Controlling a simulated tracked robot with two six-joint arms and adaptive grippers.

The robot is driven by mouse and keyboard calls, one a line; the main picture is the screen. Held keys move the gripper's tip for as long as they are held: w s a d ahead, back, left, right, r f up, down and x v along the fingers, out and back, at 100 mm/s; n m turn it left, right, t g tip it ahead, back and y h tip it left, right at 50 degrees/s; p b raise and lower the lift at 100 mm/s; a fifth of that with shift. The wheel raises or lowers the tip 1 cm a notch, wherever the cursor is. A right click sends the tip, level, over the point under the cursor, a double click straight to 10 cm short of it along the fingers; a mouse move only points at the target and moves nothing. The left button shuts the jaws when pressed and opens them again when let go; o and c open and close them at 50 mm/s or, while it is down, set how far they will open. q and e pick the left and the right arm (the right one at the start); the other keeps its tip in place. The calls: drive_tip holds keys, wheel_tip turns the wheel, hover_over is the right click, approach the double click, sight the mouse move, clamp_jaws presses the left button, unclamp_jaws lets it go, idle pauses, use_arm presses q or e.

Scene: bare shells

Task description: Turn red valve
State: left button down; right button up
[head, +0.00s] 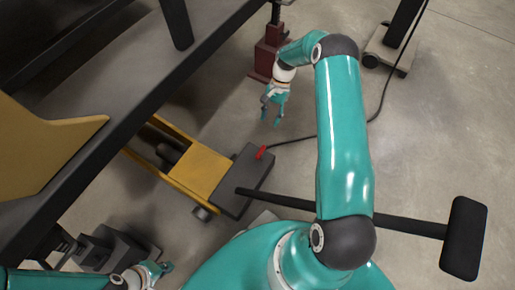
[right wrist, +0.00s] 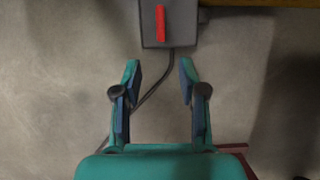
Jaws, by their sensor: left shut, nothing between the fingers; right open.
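The red valve (head: 262,152) is a small red lever on top of a dark grey box (head: 243,186) in the head view. In the right wrist view the red valve (right wrist: 161,23) stands upright in the picture on the grey box (right wrist: 150,39), near the top edge. My right gripper (head: 271,118) is open and empty, apart from the valve and above it in the head view. My left gripper (head: 163,268) is shut and empty at the bottom left, away from the valve.
A yellow jack frame (head: 197,172) joins the box, and a black T-handle (head: 463,238) extends right. A dark cable (head: 300,139) leaves the box. A dark beam (head: 112,130) crosses the left. A dark red stand (head: 268,58) is behind my right gripper.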

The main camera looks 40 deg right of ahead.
drive_tip(key=b+x, duration=0.2)
drive_tip(key=x, duration=0.6)
drive_tip(key=b+x, duration=0.2)
drive_tip(key=x, duration=0.5)
drive_tip(key=shift+a+f, duration=0.3)
drive_tip(key=shift+a, duration=0.05)
drive_tip(key=shift+s, duration=0.1)
drive_tip(key=shift+c, duration=0.2)
clamp_jaws()
